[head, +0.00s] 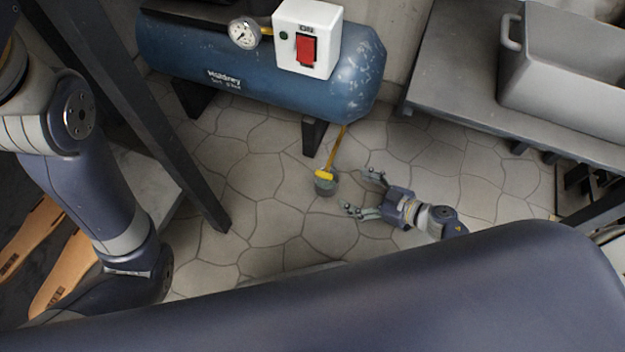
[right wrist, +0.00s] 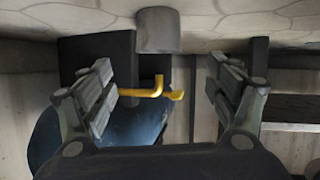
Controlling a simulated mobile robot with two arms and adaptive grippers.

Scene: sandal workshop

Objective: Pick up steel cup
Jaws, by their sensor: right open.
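The steel cup (head: 326,187) is a small grey cylinder on the stone floor, below the front of the blue compressor. A yellow pipe end partly covers it from above in the head view. My right gripper (head: 362,192) is open and empty, just right of the cup, its fingers pointing at it and apart from it. In the right wrist view, which shows the floor at the top, the cup (right wrist: 158,32) stands ahead between the two spread fingers of the gripper (right wrist: 162,80). My left arm shows at the left; its gripper is not visible.
A blue compressor (head: 190,50) with a gauge and red switch stands behind. Its yellow pipe (head: 336,150) reaches down over the cup, and a dark foot (head: 314,135) is close by. A bench (head: 450,75) with a grey bin (head: 565,60) is at right. Floor around the cup is clear.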

